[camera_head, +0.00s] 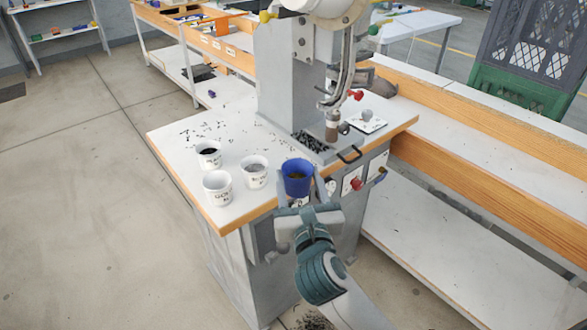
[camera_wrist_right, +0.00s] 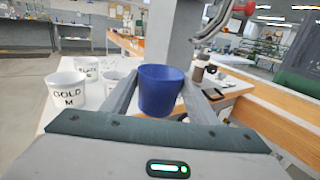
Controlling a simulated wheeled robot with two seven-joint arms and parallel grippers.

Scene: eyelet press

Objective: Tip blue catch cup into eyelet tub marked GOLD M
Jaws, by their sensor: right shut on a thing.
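The blue catch cup (camera_head: 297,179) is upright between the fingers of my right gripper (camera_head: 303,194), at the front edge of the press table. Some dark brownish bits show inside it. In the right wrist view the blue cup (camera_wrist_right: 160,92) sits between both fingers (camera_wrist_right: 160,100), which are shut on it. The white tub marked GOLD M (camera_wrist_right: 67,93) stands left of the cup, apart from it. In the head view this tub (camera_head: 217,190) is nearest the table's front left edge, and its inside looks pale. My left gripper is not in view.
Two more white tubs stand close by: one with dark contents (camera_head: 209,155) behind, one (camera_head: 254,173) between the GOLD M tub and the cup. Loose dark eyelets lie on the table (camera_head: 180,145). The press column (camera_head: 283,80) rises behind the cup.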

